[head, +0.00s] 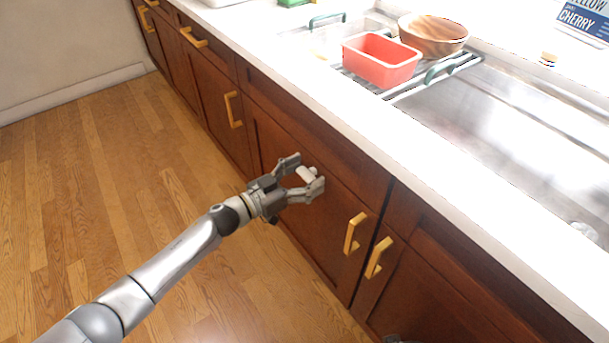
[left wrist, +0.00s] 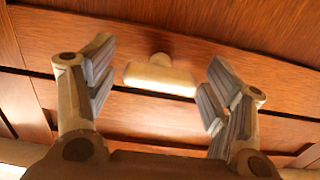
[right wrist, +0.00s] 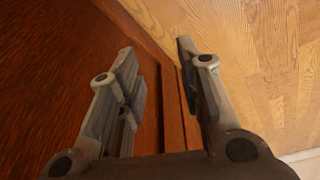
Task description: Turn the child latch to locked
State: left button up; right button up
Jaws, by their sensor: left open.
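The child latch (head: 306,174) is a small pale bar on the dark wood front below the counter. It also shows in the left wrist view (left wrist: 160,78), where the bar lies crosswise with a short rounded stub above it. My left gripper (head: 309,172) is open, with one finger on each side of the latch; in the left wrist view gaps show between the bar and both finger pads (left wrist: 160,85). I cannot tell the latch's locked or unlocked marking. My right gripper (right wrist: 158,75) is open and empty, near a dark wood panel edge above the floor.
Brass handles (head: 355,233) stick out from the cabinet fronts. The white counter (head: 330,110) overhangs above, with a red tub (head: 382,66), a wooden bowl (head: 433,35) and a steel sink (head: 520,120). The wooden floor (head: 100,170) at left is clear.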

pick_arm(q)
jog(key=c, duration=1)
jog(key=shift+c, duration=0.2)
